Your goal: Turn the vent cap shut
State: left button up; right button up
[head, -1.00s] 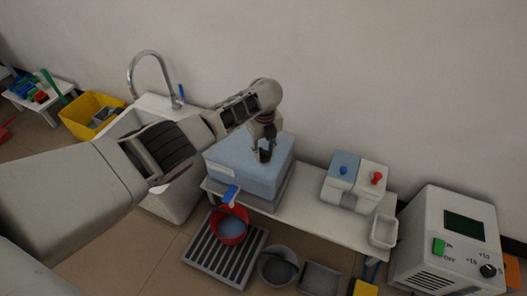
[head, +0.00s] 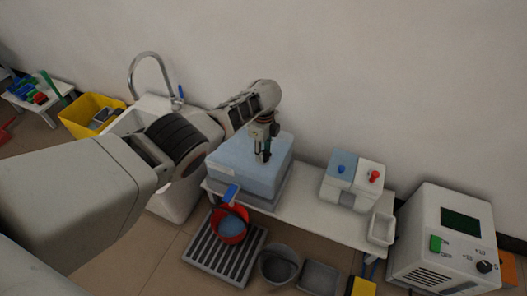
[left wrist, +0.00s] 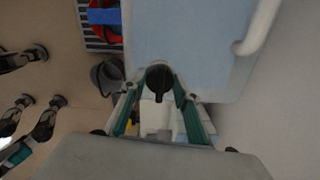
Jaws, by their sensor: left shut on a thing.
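The vent cap (left wrist: 158,76) is dark and round with a narrow ridge or handle, on top of the pale blue tank (head: 242,178). In the left wrist view it sits between the green-edged fingers of my left gripper (left wrist: 159,98). In the head view my left gripper (head: 262,157) points down onto the tank's top, shut on the cap, and mostly hides it. The tank also fills the upper middle of the left wrist view (left wrist: 205,45).
A blue tap (head: 230,193) on the tank's front stands over a red bucket (head: 231,238) on a slatted grate (head: 205,259). A two-tone box with blue and red knobs (head: 351,187) is right of the tank on the white bench (head: 300,215). A sink faucet (head: 146,55) stands behind my left arm.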

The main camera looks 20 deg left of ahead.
aim_at(264, 152)
pick_arm(q)
jog(key=shift+s+f, duration=0.2)
jog(key=shift+f, duration=0.05)
jog(key=o, duration=1.1)
jog(key=shift+w, duration=0.1)
jog(key=shift+r, duration=0.2)
jog(key=shift+w+d+r, duration=0.1)
jog(key=shift+r, duration=0.7)
notch_tip(264, 152, up, 10)
jog(key=shift+r, duration=0.1)
